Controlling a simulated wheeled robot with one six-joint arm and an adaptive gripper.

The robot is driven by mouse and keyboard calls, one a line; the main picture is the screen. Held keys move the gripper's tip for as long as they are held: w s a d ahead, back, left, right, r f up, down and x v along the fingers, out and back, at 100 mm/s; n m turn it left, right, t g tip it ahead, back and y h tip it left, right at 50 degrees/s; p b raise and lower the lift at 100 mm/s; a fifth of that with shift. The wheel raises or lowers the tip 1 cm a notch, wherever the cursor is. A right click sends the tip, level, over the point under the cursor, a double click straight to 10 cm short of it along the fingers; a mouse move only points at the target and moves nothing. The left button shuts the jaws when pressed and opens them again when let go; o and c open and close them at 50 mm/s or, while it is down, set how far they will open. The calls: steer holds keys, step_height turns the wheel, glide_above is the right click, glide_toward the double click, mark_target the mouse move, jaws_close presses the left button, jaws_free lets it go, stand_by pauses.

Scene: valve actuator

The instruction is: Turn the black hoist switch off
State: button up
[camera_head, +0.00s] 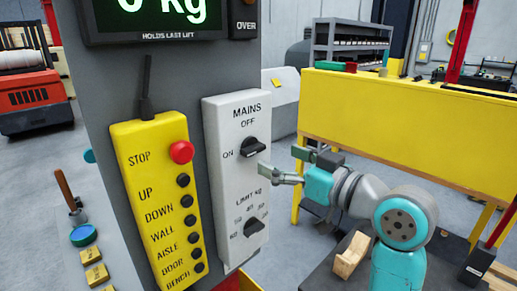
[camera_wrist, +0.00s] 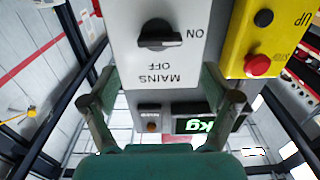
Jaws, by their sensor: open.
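The black mains switch (camera_head: 253,147) is a rotary knob on the white panel (camera_head: 226,190), between the labels OFF above and ON at its left. Its handle points towards ON; in the wrist view the knob (camera_wrist: 158,36) also points to the ON side. My gripper (camera_head: 278,160) is open and empty, just right of the panel's face, with its fingers towards the knob and apart from it. In the wrist view my gripper (camera_wrist: 158,85) has a finger on each side, with the knob ahead between their lines.
A second black knob, the limit dial (camera_head: 253,226), sits lower on the panel. Left of it hangs a yellow pendant (camera_head: 150,215) with a red stop button (camera_head: 181,152) and several black buttons. A lit kg display (camera_head: 155,18) is above. A yellow bench (camera_head: 400,115) stands behind my arm.

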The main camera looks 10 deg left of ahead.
mark_target(257, 149)
steer(key=x, duration=0.6)
steer(key=shift+w+a, duration=0.25)
steer(key=shift+a, duration=0.1)
steer(key=shift+c, duration=0.2)
steer(key=c, duration=1.1)
